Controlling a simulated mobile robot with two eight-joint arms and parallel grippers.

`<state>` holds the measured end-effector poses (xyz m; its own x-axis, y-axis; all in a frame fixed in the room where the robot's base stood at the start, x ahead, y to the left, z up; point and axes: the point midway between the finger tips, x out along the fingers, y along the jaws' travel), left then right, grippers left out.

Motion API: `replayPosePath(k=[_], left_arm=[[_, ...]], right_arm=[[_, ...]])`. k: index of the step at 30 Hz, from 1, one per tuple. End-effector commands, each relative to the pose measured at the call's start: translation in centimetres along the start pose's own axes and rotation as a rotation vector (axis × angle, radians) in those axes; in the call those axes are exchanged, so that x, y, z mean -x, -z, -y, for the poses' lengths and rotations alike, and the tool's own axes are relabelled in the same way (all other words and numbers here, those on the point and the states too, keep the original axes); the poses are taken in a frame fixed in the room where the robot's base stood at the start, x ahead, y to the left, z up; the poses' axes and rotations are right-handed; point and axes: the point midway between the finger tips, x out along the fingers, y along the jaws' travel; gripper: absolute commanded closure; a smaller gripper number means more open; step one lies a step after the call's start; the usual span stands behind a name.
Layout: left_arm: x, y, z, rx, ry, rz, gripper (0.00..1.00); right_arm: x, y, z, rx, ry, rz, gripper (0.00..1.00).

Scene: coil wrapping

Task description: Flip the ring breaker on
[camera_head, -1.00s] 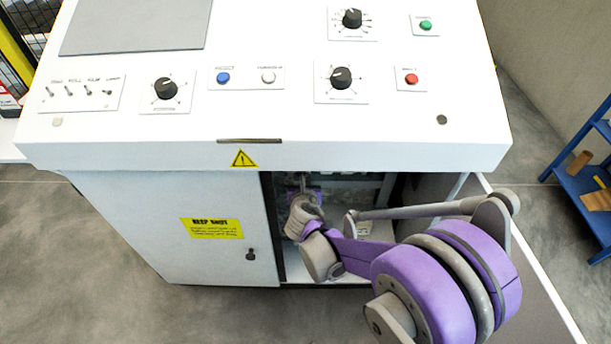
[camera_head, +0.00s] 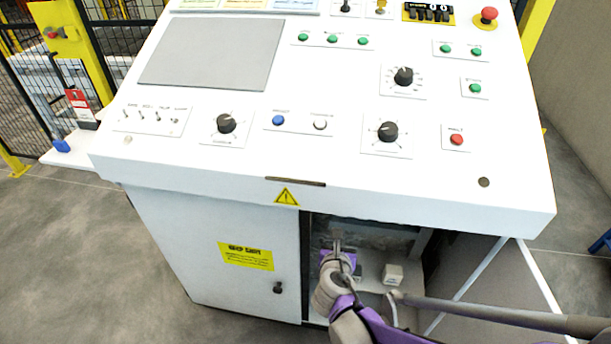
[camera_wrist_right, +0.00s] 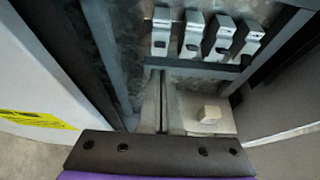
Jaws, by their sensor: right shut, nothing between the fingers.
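Several breakers in a row show in the right wrist view, including a far-left one (camera_wrist_right: 161,32), a middle one (camera_wrist_right: 194,36) and a far-right one (camera_wrist_right: 248,42). Each is a pale block with a dark opening. Their labels cannot be read, so I cannot tell which is the ring breaker. My right gripper (camera_head: 337,243) reaches into the open cabinet below the console. In the wrist view its thin fingers (camera_wrist_right: 157,78) are shut and empty, pointing at the row from below its left part, apparently apart from the breakers. My left gripper is out of view.
The cabinet's right door (camera_head: 475,285) stands open beside my arm; its left door (camera_head: 215,235) is closed. A small pale box (camera_head: 392,274) sits inside, right of the gripper. A dark rail (camera_wrist_right: 200,68) runs below the breakers. The console panel (camera_head: 330,160) overhangs the opening.

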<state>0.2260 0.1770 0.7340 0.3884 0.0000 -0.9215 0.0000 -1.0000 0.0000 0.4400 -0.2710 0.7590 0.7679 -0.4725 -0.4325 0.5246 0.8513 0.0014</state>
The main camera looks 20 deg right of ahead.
Motion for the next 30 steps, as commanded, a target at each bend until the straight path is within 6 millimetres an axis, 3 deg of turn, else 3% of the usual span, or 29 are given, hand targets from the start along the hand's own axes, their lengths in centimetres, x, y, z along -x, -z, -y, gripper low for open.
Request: replayPosePath(k=[5, 8, 14, 21, 29, 30], left_arm=[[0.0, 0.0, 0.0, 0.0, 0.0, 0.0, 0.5], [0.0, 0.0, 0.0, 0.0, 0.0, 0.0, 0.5], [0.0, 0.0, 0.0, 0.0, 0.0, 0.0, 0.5], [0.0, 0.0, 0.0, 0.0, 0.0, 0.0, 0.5], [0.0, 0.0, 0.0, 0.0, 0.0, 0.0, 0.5], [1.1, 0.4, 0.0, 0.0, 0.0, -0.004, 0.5]], right_arm=[[0.2, 0.1, 0.2, -0.04, 0.003, -0.011, 1.0], [1.2, 0.5, 0.9, -0.209, 0.02, -0.053, 1.0], [5.8, 3.3, 3.2, -0.939, 0.146, -0.231, 1.0], [12.9, 8.1, 4.2, -1.835, 0.472, -0.427, 1.0], [19.8, 12.2, 3.4, -2.492, 0.934, -0.525, 1.0], [20.7, 11.4, 3.3, -2.535, 0.971, -0.529, 1.0]])
